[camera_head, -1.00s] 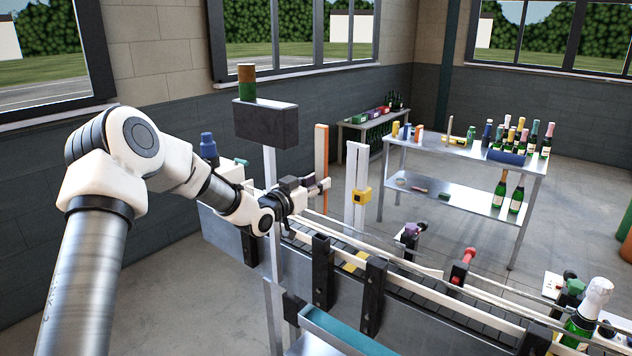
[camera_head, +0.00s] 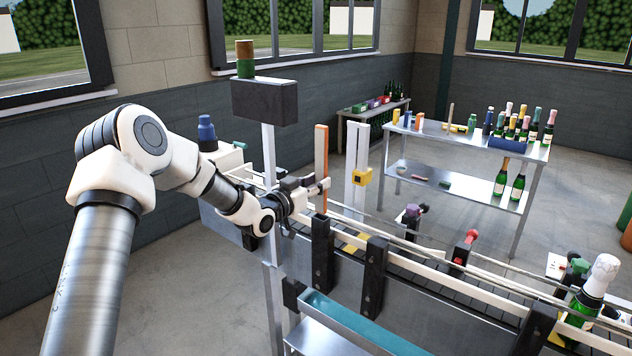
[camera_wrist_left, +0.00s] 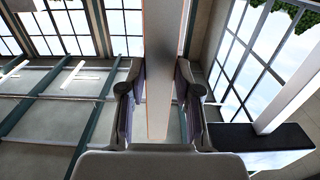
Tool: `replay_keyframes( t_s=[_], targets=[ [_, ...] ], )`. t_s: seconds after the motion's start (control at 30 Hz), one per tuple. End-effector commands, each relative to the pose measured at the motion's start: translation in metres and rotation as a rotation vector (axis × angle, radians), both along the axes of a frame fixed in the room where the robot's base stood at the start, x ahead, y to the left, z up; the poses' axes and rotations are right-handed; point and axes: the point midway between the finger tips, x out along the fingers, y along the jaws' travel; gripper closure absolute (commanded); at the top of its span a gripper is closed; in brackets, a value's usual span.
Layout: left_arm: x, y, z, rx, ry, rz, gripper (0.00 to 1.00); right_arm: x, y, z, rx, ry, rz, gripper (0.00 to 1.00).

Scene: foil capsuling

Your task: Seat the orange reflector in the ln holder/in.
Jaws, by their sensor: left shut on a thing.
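The orange reflector (camera_head: 321,150) is a tall, thin, upright bar beside the conveyor in the head view. My left gripper (camera_head: 318,188) is shut on it at its lower part, and the fingers hide some of it. In the left wrist view the bar (camera_wrist_left: 163,70) stands between the two fingers (camera_wrist_left: 163,110), showing a grey face and a thin orange edge. A white upright post with a yellow block (camera_head: 361,177) stands just right of the reflector, apart from it in the picture. I cannot tell which part is the ln holder/in. My right gripper is not in view.
The conveyor (camera_head: 400,262) with rails and black brackets runs to the lower right, where a green bottle (camera_head: 592,295) stands. A dark box (camera_head: 265,101) on a post is close behind my left forearm. A steel table (camera_head: 440,140) with bottles stands farther back.

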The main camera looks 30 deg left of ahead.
Motion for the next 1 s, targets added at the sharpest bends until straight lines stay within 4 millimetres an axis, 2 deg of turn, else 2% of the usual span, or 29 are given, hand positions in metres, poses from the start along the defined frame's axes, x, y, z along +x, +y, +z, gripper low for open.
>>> replay_keyframes(
  t_s=[0.7, 1.0],
  targets=[
    [0.0, 0.0, -0.044, 0.0, -0.001, 0.0, 1.0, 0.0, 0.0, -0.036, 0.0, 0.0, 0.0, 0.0],
    [0.0, 0.0, -0.047, 0.0, -0.001, 0.0, 1.0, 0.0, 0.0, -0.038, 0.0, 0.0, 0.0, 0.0]
  ],
)
